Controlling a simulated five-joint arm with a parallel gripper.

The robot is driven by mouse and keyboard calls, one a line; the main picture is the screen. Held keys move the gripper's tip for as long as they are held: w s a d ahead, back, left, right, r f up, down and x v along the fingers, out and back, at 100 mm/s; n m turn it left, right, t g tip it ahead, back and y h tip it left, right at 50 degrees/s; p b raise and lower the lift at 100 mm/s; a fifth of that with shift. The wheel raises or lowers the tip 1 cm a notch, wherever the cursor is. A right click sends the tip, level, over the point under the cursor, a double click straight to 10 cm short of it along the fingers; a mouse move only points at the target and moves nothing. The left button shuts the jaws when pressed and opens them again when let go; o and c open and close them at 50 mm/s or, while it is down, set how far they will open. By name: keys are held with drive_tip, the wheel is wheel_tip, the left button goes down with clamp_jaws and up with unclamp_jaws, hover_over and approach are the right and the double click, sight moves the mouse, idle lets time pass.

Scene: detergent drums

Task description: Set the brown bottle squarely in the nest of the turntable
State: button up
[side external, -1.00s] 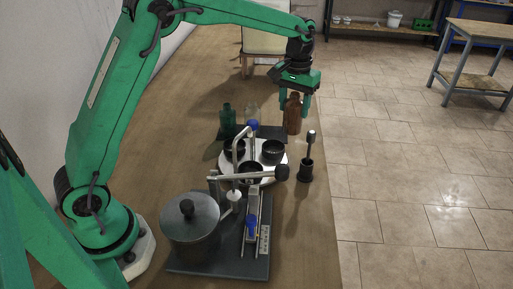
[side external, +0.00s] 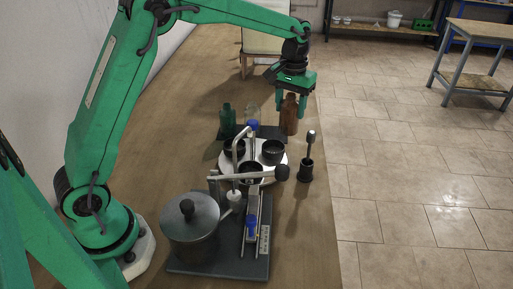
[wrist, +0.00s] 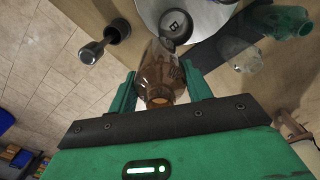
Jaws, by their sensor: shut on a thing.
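The brown bottle (side external: 289,116) stands upright at the far right of the bench, beyond the turntable. My gripper (side external: 290,103) is shut on its upper part from above. In the wrist view the bottle (wrist: 156,70) sits between the two green fingers of my gripper (wrist: 160,92), its mouth towards me. Whether its base touches the bench is hard to tell. The turntable (side external: 227,166) is a pale disc carrying black round nests. One nest (side external: 272,150) is at its right; in the wrist view a nest marked B (wrist: 176,24) lies just past the bottle.
A green bottle (side external: 227,121) and a clear bottle (side external: 252,110) stand behind the turntable. A bent metal arm (side external: 250,177) crosses above the disc. A black-handled tool (side external: 310,142) stands in a holder at the right. A grey pot (side external: 190,230) is in front.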

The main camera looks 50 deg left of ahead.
drive_tip(key=s+a, duration=0.1)
drive_tip(key=s+a+f, duration=0.1)
drive_tip(key=a, duration=0.1)
drive_tip(key=shift+s+f, duration=0.2)
drive_tip(key=shift+s, duration=0.2)
drive_tip(key=shift+f, duration=0.15)
drive_tip(key=shift+f, duration=1.5)
drive_tip(key=shift+f, duration=1.8)
idle(1.3)
idle(0.4)
drive_tip(key=o, duration=1.4)
drive_tip(key=shift+r, duration=0.1)
drive_tip(key=shift+r, duration=3.65)
